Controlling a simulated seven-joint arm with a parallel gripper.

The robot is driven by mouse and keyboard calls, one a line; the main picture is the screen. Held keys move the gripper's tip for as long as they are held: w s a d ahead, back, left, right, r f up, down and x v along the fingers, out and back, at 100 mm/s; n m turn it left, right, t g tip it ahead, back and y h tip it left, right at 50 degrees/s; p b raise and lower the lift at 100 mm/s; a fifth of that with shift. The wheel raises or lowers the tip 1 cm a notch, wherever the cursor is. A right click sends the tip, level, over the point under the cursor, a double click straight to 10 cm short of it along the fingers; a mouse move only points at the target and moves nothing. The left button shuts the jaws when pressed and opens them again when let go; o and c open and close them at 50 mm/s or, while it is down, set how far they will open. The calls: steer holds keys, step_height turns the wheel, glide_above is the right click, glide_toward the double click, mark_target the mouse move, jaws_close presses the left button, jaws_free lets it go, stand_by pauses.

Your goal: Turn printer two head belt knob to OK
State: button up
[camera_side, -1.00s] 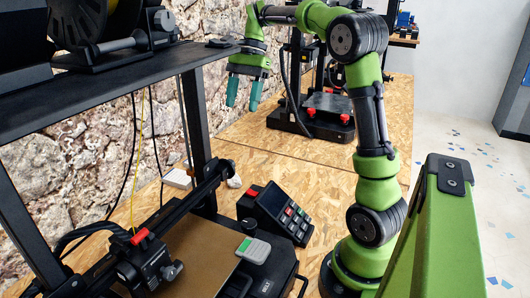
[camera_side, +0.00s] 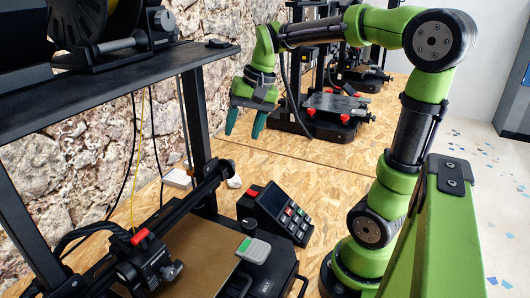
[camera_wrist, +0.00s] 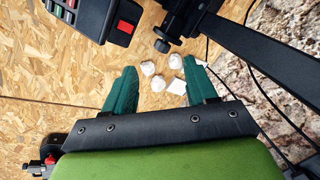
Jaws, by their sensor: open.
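The near printer (camera_side: 190,150) fills the left of the side view. Its print head (camera_side: 140,265) carries a red clip and rides a black rail. A dark round knob-like part (camera_side: 226,168) is at the rail's far end; a similar end shows in the wrist view (camera_wrist: 162,46). A black round part (camera_side: 249,226) sits beside the keypad box. I cannot tell which printer is number two, nor read an OK mark. My gripper (camera_side: 244,134) is open and empty, above the table beyond the near printer. Its teal fingers (camera_wrist: 160,72) point down, apart, in the wrist view.
A keypad box (camera_side: 278,212) with a red button stands by the bed (camera_side: 200,250). A grey-and-green block (camera_side: 253,250) sits at the bed's edge. Several white pieces (camera_wrist: 170,66) lie on the wooden table. Another printer (camera_side: 325,112) stands behind; a stone wall is left.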

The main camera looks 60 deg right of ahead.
steer(key=s+a+f+n+t, duration=0.2)
steer(key=s+a+n+t, duration=0.2)
steer(key=a, duration=0.7)
steer(key=s+n, duration=0.2)
steer(key=s, duration=0.2)
steer(key=shift+s+a+y, duration=0.3)
steer(key=shift+a+y, duration=0.05)
steer(key=shift+y, duration=0.05)
steer(key=shift+d, duration=0.1)
